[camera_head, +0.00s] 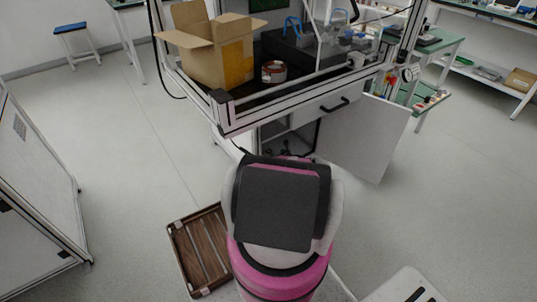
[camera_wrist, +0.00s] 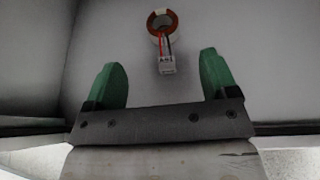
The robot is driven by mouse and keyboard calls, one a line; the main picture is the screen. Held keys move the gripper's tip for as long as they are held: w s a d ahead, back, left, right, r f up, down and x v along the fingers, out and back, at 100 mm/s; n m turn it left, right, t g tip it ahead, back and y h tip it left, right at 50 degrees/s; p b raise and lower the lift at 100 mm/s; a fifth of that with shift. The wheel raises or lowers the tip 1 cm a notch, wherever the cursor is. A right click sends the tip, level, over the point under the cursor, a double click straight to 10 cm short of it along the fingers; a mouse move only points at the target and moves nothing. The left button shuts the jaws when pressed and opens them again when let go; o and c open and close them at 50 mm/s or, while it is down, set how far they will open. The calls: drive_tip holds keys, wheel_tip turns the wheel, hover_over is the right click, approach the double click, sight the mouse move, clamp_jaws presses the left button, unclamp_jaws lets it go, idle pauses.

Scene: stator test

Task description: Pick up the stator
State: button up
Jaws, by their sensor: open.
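The stator (camera_wrist: 151,22), a copper-coloured ring with a pale rim, lies on a plain grey surface near the top middle of the wrist view. Red and dark wires run from it to a small white connector (camera_wrist: 167,65). My gripper (camera_wrist: 162,62) is open, with green fingers set wide apart. In the picture the connector lies between the fingertips and the ring lies beyond them; nothing is gripped. In the head view my gripper is not visible, and I cannot identify the stator there with certainty.
The head view shows a framed workbench with a cardboard box (camera_head: 220,62), a round red-and-white item (camera_head: 274,71) and dark equipment (camera_head: 310,45). An open white cabinet door (camera_head: 365,137) projects below.

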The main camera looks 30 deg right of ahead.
sight(267, 151)
drive_tip(key=x, duration=0.8)
drive_tip(key=shift+w+d, duration=0.15)
drive_tip(key=shift+w, duration=0.2)
drive_tip(key=shift+r, duration=0.1)
drive_tip(key=c, duration=1.1)
